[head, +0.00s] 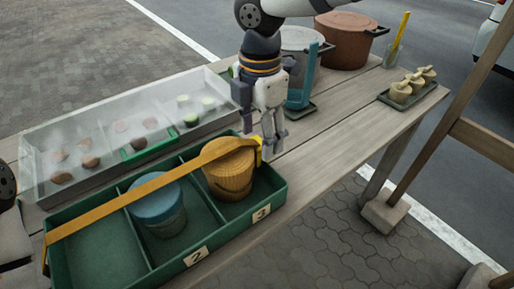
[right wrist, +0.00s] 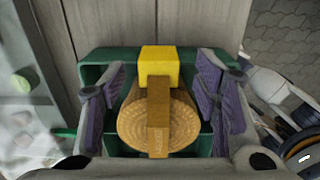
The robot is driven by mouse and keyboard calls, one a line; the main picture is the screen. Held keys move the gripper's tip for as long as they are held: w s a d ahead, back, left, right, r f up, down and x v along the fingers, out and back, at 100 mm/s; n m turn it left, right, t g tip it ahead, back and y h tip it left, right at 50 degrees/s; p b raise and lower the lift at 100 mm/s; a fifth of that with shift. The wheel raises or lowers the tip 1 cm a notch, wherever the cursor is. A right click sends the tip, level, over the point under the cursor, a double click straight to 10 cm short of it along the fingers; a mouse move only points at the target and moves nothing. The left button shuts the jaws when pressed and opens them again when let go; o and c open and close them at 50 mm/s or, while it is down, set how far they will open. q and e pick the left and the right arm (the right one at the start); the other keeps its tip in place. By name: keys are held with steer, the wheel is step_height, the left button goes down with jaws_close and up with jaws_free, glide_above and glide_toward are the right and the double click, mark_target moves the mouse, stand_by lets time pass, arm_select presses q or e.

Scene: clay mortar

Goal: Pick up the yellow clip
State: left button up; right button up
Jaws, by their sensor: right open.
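The yellow clip (head: 257,141) sits at the far right end of an orange strap (head: 122,197) that lies across a green divided tray (head: 222,239). In the right wrist view the yellow clip (right wrist: 160,68) is a block on the tray's edge, beside the round woven lid. My right gripper (head: 263,130) points down over that end of the tray. In the right wrist view its purple-padded fingers (right wrist: 163,92) are apart, with the lid and strap between them and the clip slightly beyond. I cannot tell any contact.
A woven-lidded pot (head: 229,178) and a blue-lidded pot (head: 157,207) stand in the tray. Bare planks (head: 335,125) lie right of the gripper.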

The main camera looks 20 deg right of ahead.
mark_target(259, 142)
steer(key=shift+f, duration=0.85)
steer(key=c, duration=1)
steer(key=shift+w+r, duration=0.1)
steer(key=shift+r, duration=0.05)
arm_select(q)
steer(key=shift+w+r+t+p, duration=0.4)
steer(key=shift+w+r+p, duration=0.45)
steer(key=shift+w+r, duration=0.25)
arm_select(e)
steer(key=shift+r, duration=7.2)
steer(key=shift+f, duration=0.1)
